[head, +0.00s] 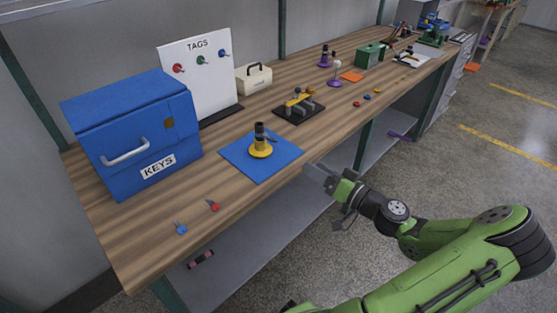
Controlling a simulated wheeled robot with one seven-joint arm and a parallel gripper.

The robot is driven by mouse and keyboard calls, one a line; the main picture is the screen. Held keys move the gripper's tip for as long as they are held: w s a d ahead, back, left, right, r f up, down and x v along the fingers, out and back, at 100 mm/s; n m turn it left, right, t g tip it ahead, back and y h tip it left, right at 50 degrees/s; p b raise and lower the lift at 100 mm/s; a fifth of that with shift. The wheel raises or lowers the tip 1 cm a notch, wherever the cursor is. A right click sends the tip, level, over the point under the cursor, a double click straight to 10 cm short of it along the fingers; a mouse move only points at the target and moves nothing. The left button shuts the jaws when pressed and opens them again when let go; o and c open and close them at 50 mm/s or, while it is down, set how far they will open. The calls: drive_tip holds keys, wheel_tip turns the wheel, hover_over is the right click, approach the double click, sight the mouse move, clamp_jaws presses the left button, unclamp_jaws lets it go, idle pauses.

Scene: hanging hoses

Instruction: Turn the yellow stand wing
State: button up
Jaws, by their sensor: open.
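The yellow stand (261,149) stands upright on a blue mat (236,166) near the front of the workbench. It has a round yellow base and a dark upright post. A small dark piece sticks out to the right near the post's foot; I cannot tell whether it is the wing. My gripper (316,176) is open and empty, just off the bench's front edge, to the right of the stand and nearer the camera. It is apart from the stand and the mat. Its fingers are small and pale here, so their detail is hard to see.
A blue KEYS box (130,134) and a white TAGS board (198,75) stand to the left. A black fixture (298,108) with a yellow part sits behind the stand. Red and blue keys (181,228) lie at the front left. The bench between mat and front edge is clear.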

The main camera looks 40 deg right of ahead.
drive_tip(key=w+b, duration=0.1)
drive_tip(key=w, duration=0.7)
drive_tip(key=w+b, duration=0.1)
drive_tip(key=w, duration=0.6)
drive_tip(key=shift+w+a+r, duration=0.15)
drive_tip(key=shift+w+a, duration=0.05)
drive_tip(key=shift+w, duration=0.2)
drive_tip(key=c, duration=1.1)
drive_tip(key=shift+o, duration=0.2)
